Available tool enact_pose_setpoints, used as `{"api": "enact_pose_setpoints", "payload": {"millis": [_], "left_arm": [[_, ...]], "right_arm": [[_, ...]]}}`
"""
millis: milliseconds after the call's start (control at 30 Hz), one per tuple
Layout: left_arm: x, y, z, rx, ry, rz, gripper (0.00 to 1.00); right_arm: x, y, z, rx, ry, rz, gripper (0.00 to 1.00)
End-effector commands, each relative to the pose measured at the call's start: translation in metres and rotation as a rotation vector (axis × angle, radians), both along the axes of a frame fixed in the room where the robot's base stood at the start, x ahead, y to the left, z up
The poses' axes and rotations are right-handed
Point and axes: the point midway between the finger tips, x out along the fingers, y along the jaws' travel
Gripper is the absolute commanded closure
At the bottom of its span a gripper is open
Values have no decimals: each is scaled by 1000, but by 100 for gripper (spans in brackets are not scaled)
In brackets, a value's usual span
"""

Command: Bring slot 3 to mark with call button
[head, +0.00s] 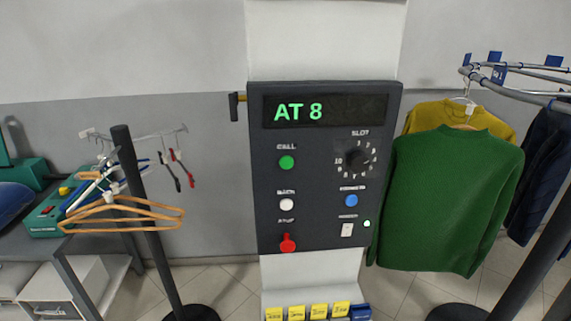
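A dark control panel (326,213) is mounted on a white column in the middle of the head view. Its display (325,110) reads "AT 8" in green. The green call button (286,162) is at the upper left of the panel, under the label "CALL". The slot dial (354,158) is at the upper right with numbers around it; I cannot tell where it points. A garment rail (510,69) with blue tags (495,57) is at the right. A green sweater (450,200) and a mustard sweater (428,114) hang there. Neither of my grippers is in view.
Wooden hangers (125,212) hang on a black stand (140,190) at left. Yellow tags (295,312) sit below.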

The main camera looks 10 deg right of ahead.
Motion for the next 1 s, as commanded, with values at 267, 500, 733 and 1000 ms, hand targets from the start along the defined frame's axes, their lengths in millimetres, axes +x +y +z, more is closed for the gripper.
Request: {"api": "enact_pose_setpoints", "payload": {"millis": [267,500,733,1000], "left_arm": [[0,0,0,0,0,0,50],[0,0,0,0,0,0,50],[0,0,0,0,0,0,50],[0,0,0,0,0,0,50]], "right_arm": [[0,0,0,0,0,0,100],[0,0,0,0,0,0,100],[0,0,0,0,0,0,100],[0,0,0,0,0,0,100]]}}
